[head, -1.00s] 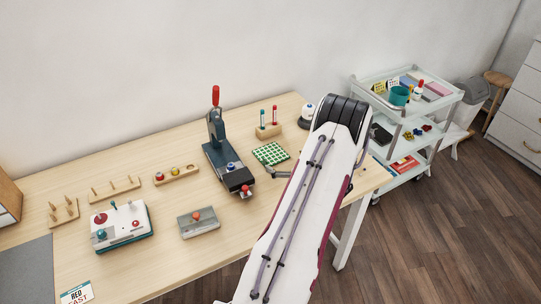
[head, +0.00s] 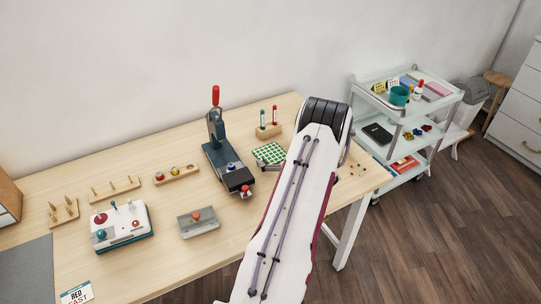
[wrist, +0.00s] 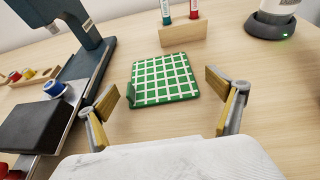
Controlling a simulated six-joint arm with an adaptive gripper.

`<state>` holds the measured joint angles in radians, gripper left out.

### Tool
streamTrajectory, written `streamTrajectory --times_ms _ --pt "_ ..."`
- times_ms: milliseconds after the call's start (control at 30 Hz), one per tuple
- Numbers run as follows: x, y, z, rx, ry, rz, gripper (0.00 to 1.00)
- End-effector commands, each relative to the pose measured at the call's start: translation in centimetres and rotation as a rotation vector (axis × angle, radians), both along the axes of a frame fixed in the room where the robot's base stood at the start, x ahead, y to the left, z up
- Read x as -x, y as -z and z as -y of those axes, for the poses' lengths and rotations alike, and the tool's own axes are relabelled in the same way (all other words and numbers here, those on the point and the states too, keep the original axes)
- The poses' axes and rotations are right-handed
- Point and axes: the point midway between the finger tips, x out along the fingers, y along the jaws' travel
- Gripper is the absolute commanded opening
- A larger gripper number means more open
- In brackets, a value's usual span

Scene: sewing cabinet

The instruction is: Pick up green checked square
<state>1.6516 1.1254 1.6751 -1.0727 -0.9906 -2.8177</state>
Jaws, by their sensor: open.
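The green checked square (wrist: 163,80) lies flat on the wooden table in the wrist view, between and just beyond my fingertips. It also shows in the head view (head: 269,152), with its right edge partly behind my arm. My gripper (wrist: 169,90) is open and empty, with one finger to each side of the square's near part. In the head view, a finger of my gripper (head: 268,167) shows at the square's near edge.
A dark press (head: 228,160) with a red handle stands left of the square, close to my left finger. A wooden holder with two tubes (wrist: 182,32) stands just behind it. A round dark device (wrist: 270,24) is at the back right. Bare table lies to the right.

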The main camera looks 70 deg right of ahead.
Motion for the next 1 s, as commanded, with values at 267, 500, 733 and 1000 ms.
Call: streamTrajectory --times_ms 267,500,733,1000 --pt "0.03 -0.02 -0.01 0.000 0.000 0.000 0.93" --pt "0.03 -0.02 -0.01 0.000 0.000 0.000 0.46" --pt "0.07 0.08 -0.06 -0.002 0.000 -0.001 0.00" --pt "0.09 0.15 -0.09 -0.004 0.002 -0.002 0.00"
